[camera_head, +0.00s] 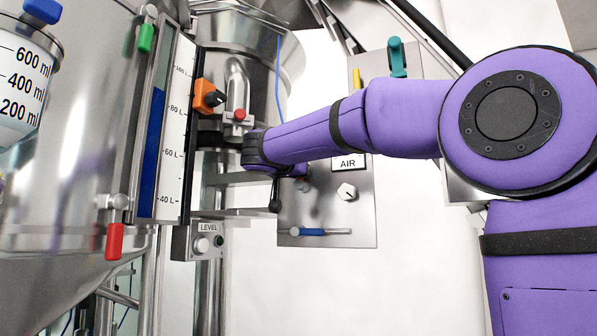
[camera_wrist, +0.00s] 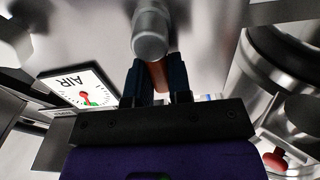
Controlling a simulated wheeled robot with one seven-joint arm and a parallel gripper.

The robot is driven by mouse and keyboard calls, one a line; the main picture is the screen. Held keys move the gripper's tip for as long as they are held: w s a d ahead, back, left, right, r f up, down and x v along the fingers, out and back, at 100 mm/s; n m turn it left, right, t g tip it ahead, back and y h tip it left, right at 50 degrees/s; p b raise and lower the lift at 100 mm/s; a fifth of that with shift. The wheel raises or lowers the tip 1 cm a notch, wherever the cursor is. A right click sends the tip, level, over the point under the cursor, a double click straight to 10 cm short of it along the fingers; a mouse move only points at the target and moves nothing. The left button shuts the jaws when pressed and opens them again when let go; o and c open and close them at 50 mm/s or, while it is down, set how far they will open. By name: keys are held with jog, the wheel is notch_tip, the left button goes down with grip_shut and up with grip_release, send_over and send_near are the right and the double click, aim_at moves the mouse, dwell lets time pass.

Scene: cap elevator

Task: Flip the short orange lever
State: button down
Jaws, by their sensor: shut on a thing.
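The short orange lever (camera_wrist: 158,76) shows in the wrist view as a narrow orange-brown strip below a round metal fitting (camera_wrist: 150,35). My gripper's two dark fingers (camera_wrist: 157,80) stand on either side of it and are shut on it. Most of the lever is hidden between the fingers.
A teal lever (camera_head: 397,57) stands above my arm. An orange block with a black knob (camera_head: 207,97) and a red button (camera_head: 239,115) are close to my gripper. Steel tanks fill the left.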

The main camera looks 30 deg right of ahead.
jog(key=c, duration=1)
grip_release()
jog(key=shift+c, duration=0.2)
jog(key=v, duration=1)
jog(key=shift+s+a, duration=0.25)
jog(key=shift+a, duration=0.1)
jog(key=shift+f, duration=0.1)
jog(key=s+f+n+g+y, duration=0.1)
jog(key=s+f+n+y, duration=0.2)
jog(key=s+f+y, duration=0.2)
jog(key=s+f+n+g+y, duration=0.2)
jog(key=s+f+n+y, duration=0.2)
jog(key=s+f, duration=0.7)
jog(key=s+f+n+g+y, duration=0.1)
jog(key=s+f+n+y, duration=0.3)
jog(key=f, duration=1.7)
jog(key=s+a+y, duration=0.1)
jog(key=s+y, duration=0.1)
jog(key=s, duration=0.3)
jog(key=shift+f+g, duration=0.2)
jog(key=shift+g, duration=0.2)
